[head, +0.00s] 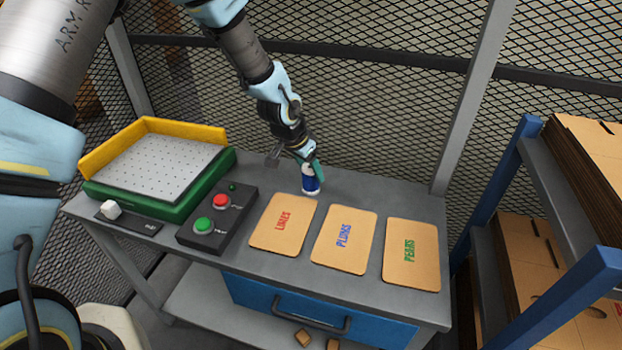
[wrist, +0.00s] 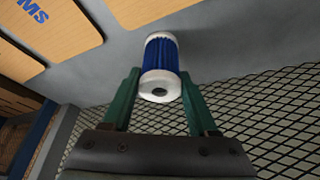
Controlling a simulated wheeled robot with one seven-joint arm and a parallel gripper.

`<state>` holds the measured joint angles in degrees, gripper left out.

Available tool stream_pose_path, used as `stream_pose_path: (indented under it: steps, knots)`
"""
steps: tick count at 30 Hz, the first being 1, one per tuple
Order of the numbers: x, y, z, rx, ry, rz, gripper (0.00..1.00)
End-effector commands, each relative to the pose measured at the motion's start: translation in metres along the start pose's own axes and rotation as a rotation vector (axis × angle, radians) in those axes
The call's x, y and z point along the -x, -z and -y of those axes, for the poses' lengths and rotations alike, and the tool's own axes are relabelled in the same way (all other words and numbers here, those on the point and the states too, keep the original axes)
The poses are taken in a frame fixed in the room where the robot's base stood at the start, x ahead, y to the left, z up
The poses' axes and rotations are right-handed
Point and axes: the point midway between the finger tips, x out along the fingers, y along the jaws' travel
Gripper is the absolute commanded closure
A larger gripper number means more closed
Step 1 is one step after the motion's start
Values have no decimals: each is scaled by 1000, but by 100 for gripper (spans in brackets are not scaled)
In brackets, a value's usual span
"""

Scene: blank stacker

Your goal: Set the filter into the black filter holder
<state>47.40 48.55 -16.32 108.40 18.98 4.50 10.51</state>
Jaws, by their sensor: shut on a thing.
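The filter (head: 311,184) is a small cylinder with a blue pleated middle and white ends. It is upright near the back edge of the grey workbench, behind the cards. My gripper (head: 314,168) reaches down from above and is shut on the filter. In the wrist view the filter (wrist: 161,58) sits between the two green fingertips (wrist: 160,88), with one white end and its dark centre hole facing the camera. I cannot tell whether it touches the bench top. I cannot make out the black filter holder with certainty in either view.
Three cardboard cards (head: 344,240) lie flat on the bench (head: 410,204). Mesh fencing stands behind; a blue-posted rack (head: 497,187) stands right.

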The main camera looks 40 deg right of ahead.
Motion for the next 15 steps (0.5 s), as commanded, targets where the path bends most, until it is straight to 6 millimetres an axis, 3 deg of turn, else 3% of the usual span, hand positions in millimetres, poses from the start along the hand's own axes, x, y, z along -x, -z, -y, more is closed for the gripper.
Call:
stream_pose_path:
  steps: [7, 15]
  knots:
    - [0, 0, 0, 0, 0, 0, 100]
    - [2, 1, 0, 0, 1, -2, 100]
